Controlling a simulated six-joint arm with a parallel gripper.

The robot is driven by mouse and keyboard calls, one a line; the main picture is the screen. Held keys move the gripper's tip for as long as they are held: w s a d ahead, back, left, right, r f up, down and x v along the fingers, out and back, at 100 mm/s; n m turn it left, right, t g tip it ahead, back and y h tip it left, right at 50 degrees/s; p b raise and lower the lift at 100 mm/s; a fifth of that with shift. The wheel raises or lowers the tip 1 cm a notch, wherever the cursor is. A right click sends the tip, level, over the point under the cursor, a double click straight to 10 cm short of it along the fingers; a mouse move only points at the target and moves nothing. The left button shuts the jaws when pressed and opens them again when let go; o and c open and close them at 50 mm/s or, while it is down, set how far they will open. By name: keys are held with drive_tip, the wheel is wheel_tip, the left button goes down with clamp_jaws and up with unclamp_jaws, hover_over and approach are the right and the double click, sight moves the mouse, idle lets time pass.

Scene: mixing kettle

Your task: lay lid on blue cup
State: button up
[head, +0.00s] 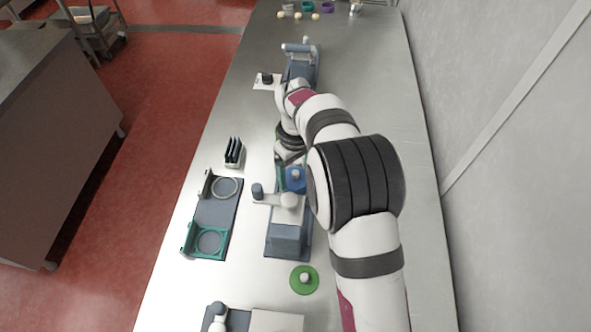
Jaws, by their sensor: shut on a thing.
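My gripper (289,160) points down at the middle of the table, close behind a grey-blue stand. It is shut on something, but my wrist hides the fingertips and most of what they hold. Some green shows just under the wrist. A small blue piece (297,186) with a pale round top is right beside the gripper; I cannot tell whether it is the blue cup or whether they touch. A green round lid (299,288) with a pale knob lies flat on the table, in front of the stand and apart from the gripper.
The grey-blue stand (285,244) has a white arm. To its left are a two-ring holder (213,213) and a dark slotted rack (234,152). Another device (301,62) stands farther back, with small items at the far end. The table's right strip beyond my arm is clear.

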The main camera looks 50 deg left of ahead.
drive_tip(key=shift+f, duration=0.1)
drive_tip(key=o, duration=1.1)
drive_tip(key=shift+r, duration=3.5)
